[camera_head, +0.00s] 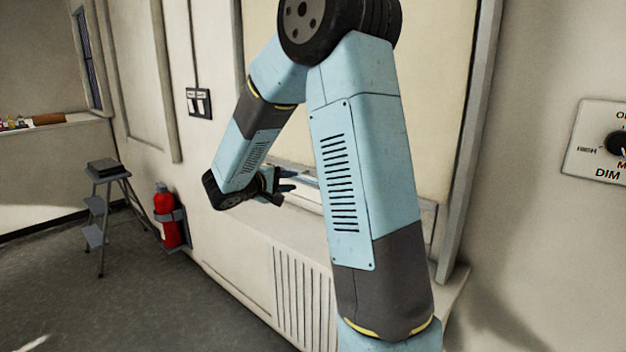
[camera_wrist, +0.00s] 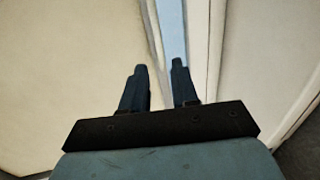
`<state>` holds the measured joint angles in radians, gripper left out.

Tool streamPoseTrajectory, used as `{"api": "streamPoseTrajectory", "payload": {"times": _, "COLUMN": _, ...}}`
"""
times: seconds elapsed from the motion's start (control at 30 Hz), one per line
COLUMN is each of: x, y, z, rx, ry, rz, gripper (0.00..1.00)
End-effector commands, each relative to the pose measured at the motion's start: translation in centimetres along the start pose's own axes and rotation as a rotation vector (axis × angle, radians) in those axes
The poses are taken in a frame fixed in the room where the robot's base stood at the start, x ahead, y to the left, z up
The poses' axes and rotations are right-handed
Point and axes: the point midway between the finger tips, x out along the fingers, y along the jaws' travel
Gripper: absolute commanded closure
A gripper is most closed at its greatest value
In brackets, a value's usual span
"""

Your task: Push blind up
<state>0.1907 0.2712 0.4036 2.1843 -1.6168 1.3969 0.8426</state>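The blind (camera_head: 440,100) is a cream panel that covers most of the window behind my arm. Its lower edge is near the sill, with a narrow pale blue strip of window under it. In the wrist view the blind (camera_wrist: 70,70) appears to be the yellowish surface at left, beside the upright blue strip (camera_wrist: 172,30). My gripper (camera_head: 288,181) is at the lower part of the window. In the wrist view my gripper (camera_wrist: 159,68) has two dark fingers apart with nothing between them. The fingertips are near the blind's edge; I cannot tell whether they touch it.
A ledge (camera_head: 235,232) with a vented panel (camera_head: 303,300) is under the window. A red fire extinguisher (camera_head: 166,215) hangs at left, near a step stool (camera_head: 103,190). Light switches (camera_head: 199,102) and a dimmer plate (camera_head: 590,150) are on the walls. Grey floor (camera_head: 150,295) is clear at lower left.

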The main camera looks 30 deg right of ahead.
Motion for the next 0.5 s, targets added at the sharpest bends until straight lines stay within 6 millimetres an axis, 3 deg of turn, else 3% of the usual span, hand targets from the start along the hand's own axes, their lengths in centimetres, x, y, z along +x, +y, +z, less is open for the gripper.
{"api": "streamPoseTrajectory", "payload": {"times": 0.3, "x": 5.9, "y": -0.1, "z": 0.1, "rx": 0.000, "ry": -0.005, "rz": -0.002, "gripper": 0.71}}
{"api": "streamPoseTrajectory", "payload": {"times": 0.5, "x": 8.7, "y": 0.0, "z": 0.1, "rx": 0.001, "ry": -0.003, "rz": -0.002, "gripper": 0.71}}
